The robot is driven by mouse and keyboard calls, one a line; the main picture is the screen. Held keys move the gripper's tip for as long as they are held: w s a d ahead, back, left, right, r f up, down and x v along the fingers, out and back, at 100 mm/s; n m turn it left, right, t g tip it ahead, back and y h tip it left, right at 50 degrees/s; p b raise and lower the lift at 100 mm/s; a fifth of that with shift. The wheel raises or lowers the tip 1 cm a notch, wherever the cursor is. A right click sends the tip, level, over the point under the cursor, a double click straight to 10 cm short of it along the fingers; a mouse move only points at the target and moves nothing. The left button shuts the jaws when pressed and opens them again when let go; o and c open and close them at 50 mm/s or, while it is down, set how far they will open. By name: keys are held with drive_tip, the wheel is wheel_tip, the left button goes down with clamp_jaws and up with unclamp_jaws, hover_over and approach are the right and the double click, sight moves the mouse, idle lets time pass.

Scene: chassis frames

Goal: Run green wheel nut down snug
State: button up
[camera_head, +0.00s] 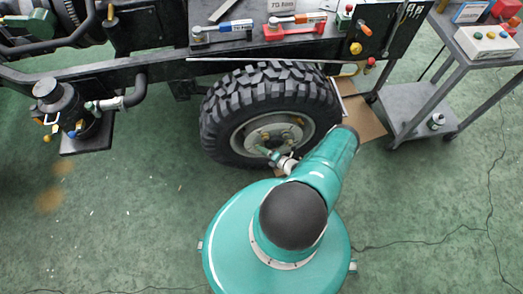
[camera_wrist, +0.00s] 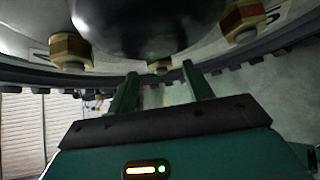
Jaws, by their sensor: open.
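The wheel (camera_head: 218,110) has a knobby black tyre and a pale rim, and stands under the chassis frame. Its hub faces my gripper (camera_head: 268,154), which is at the lower part of the rim. In the wrist view my gripper (camera_wrist: 160,78) is open, with its two green fingers apart and nothing seen held between them. A brass-coloured wheel nut (camera_wrist: 160,66) shows just beyond and between the fingertips, partly in shadow. Two more brass-coloured nuts show, a left nut (camera_wrist: 70,50) and a right nut (camera_wrist: 240,22). I cannot tell a green nut among them.
A grey cart (camera_head: 410,112) stands at the right. A dark cylindrical unit (camera_head: 62,100) hangs at the left. The green floor (camera_head: 130,215) at lower left is clear.

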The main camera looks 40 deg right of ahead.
drive_tip(key=v, duration=1.1)
drive_tip(key=shift+s, duration=0.2)
drive_tip(key=shift+r, duration=0.1)
